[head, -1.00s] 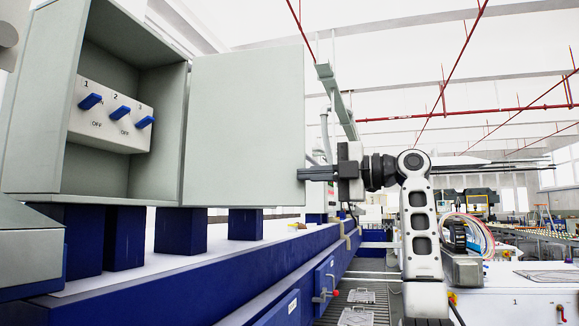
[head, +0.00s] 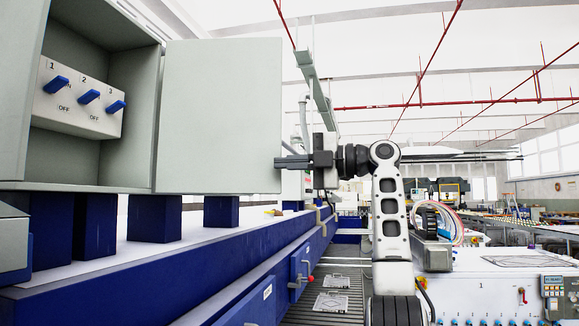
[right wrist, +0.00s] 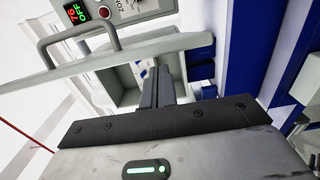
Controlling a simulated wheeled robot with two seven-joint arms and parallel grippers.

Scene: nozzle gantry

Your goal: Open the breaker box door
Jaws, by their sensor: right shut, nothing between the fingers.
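The breaker box (head: 124,100) is a grey open-fronted box at the left in the head view. Its grey door (head: 220,115) stands wide open to the right of the box. Inside is a light panel (head: 78,112) with several blue switch levers, the visible ones numbered 1, 2 and 3. My right gripper (head: 288,162) is shut and empty, its fingertips at the door's free edge, overlapping it in the picture. I cannot tell whether they touch. In the right wrist view the fingers (right wrist: 152,88) are together beside the door's edge (right wrist: 140,52), with a bar handle (right wrist: 46,48) on the door.
The box stands on blue posts (head: 153,218) over a long blue bench (head: 190,275). A grey panel (right wrist: 142,12) with a lit display and red button shows in the right wrist view. A white cabinet (head: 470,290) with a keypad stands at the lower right.

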